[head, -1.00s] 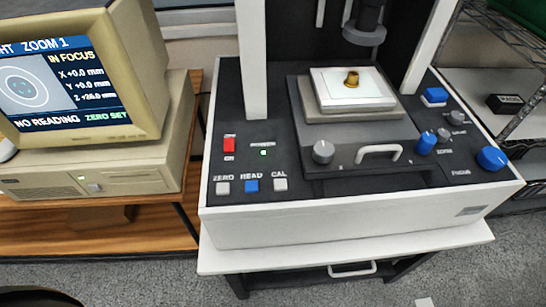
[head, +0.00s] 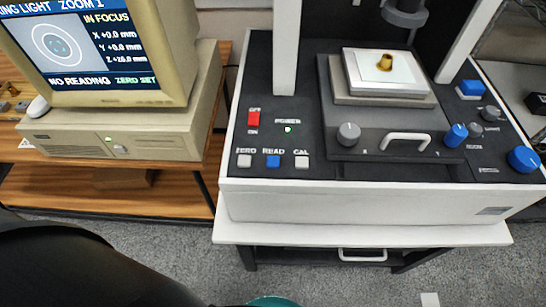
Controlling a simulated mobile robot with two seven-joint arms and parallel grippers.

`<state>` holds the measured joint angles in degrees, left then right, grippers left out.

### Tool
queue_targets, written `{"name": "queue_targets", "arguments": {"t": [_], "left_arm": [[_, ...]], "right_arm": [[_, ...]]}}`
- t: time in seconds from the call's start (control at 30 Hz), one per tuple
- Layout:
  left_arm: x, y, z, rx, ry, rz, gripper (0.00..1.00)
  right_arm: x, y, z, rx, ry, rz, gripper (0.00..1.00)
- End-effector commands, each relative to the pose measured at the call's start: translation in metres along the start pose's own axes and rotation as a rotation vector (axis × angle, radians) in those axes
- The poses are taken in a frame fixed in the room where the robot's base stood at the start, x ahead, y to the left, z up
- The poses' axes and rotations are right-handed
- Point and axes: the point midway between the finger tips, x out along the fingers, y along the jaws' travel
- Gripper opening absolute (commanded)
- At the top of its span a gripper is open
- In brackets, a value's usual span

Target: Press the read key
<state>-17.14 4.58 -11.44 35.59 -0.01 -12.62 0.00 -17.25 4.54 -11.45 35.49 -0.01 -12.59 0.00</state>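The monitor (head: 95,50) at the left shows IN FOCUS, X +0.0 mm, Y +0.0 mm, NO READING and ZERO SET. No gripper shows in the head view. A dark rounded shape at the lower left may be part of my arm or body; nothing covers the key.
A red switch (head: 254,121) and a lit green lamp (head: 288,129) are behind the keys. The stage (head: 384,73) carries a brass part (head: 385,62) beneath the lens column. Knobs stand at the right, including a large blue focus knob (head: 523,159). Space above the keys is clear.

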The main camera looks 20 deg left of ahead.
Motion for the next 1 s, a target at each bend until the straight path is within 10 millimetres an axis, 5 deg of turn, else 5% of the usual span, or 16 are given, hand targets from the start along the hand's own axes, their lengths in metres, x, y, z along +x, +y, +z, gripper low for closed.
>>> {"name": "queue_targets", "arguments": {"t": [0.67, 1.0], "left_arm": [[0.0000, 0.0002, 0.0008, 0.001, -0.001, 0.000, 0.00], [0.0000, 0.0003, 0.0012, 0.001, -0.002, 0.000, 0.00]], "right_arm": [[0.0000, 0.0008, -0.0005, 0.000, 0.001, 0.001, 0.50], [0.0000, 0.0009, -0.0008, 0.000, 0.001, 0.001, 0.50]]}}
